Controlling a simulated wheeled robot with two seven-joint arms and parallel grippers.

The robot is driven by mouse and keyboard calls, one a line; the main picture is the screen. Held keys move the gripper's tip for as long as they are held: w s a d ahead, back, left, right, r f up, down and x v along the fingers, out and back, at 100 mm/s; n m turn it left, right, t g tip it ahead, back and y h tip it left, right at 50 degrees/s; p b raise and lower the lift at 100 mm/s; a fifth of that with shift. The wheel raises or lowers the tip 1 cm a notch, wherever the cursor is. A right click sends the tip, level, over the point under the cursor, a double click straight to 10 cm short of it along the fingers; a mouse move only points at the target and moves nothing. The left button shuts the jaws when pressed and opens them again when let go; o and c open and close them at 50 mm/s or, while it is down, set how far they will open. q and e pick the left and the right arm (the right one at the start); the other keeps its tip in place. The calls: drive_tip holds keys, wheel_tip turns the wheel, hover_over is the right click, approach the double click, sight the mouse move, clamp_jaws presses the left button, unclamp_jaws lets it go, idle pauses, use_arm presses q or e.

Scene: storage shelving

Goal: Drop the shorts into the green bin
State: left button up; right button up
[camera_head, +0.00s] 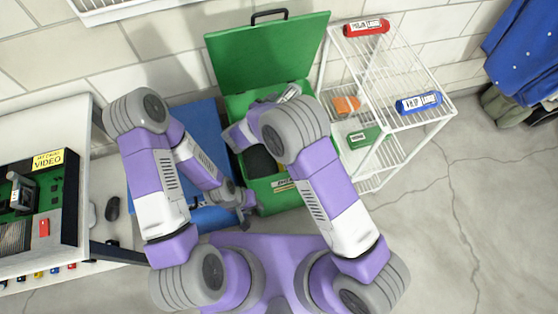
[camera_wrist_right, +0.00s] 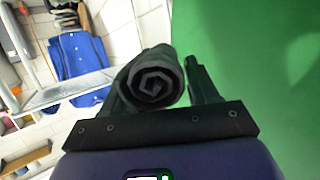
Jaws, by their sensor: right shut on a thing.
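The green bin (camera_head: 278,197) stands open in the middle of the head view, its green lid (camera_head: 262,55) raised behind it. In the right wrist view, a dark grey rolled cloth, seemingly the shorts (camera_wrist_right: 155,85), sits between the fingers of my right gripper (camera_wrist_right: 165,90), which is shut on it. In the head view my right gripper (camera_head: 288,94) is above the bin's back edge, in front of the lid, partly hidden by my arm. My left gripper (camera_head: 246,207) is low at the bin's front left; its jaw opening is unclear. A dark patch (camera_head: 262,161) shows inside the bin; I cannot tell what it is.
A blue bin (camera_head: 197,118) stands left of the green one. A white wire rack (camera_head: 390,75) with red, blue, orange and green items stands close on the right. A workbench (camera_head: 55,125) is at the left. Blue clothing (camera_head: 525,50) hangs far right. Floor at the right is clear.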

use_arm(q)
drive_tip(key=shift+f+b, duration=0.45)
drive_tip(key=shift+f, duration=0.05)
use_arm(e)
wheel_tip(320, 180, down, 5)
drive_tip(key=shift+d+r, duration=0.1)
drive_tip(key=o, duration=1.2)
